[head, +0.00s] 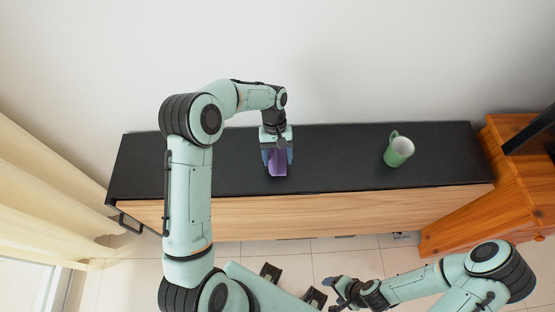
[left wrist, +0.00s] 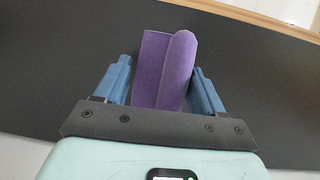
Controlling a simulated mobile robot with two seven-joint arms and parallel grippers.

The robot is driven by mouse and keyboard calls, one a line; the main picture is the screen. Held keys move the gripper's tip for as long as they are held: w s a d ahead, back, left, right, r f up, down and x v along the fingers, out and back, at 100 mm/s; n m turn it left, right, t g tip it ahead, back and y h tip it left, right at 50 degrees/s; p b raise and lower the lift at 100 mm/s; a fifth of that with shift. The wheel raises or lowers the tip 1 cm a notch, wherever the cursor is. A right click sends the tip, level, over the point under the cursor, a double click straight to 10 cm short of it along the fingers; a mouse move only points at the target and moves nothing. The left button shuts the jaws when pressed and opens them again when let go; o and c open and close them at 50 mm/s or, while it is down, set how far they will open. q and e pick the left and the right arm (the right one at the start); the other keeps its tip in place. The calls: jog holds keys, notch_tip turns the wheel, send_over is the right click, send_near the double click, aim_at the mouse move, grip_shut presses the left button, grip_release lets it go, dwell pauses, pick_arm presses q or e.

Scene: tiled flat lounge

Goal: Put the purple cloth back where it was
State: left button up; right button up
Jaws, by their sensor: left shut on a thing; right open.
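The purple cloth (head: 278,163) is a folded or rolled piece at the middle of the black cabinet top (head: 330,165). My left gripper (head: 277,158) reaches down over it from behind and is shut on it. In the left wrist view the cloth (left wrist: 166,70) stands between the two blue fingers of the left gripper (left wrist: 164,85). Whether the cloth touches the cabinet top is hard to tell. My right gripper (head: 336,292) is open and empty, low in front of the cabinet, away from the cloth.
An orange wooden cabinet (head: 480,210) adjoins on the right. A white wall (head: 350,60) rises behind. A cream curtain (head: 45,170) hangs at the left. The top is clear left of the cloth.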

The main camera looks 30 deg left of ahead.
pick_arm(q)
jog(key=shift+f, duration=1.25)
jog(key=shift+f, duration=0.15)
jog(key=o, duration=0.9)
jog(key=shift+o, duration=0.2)
pick_arm(e)
jog(key=shift+f, duration=0.1)
pick_arm(q)
jog(key=p+v, duration=0.1)
jog(key=v, duration=1.1)
jog(key=shift+r, duration=0.2)
pick_arm(e)
jog(key=shift+w+r, duration=0.65)
jog(key=shift+r, duration=0.35)
pick_arm(q)
jog(key=shift+s, duration=0.1)
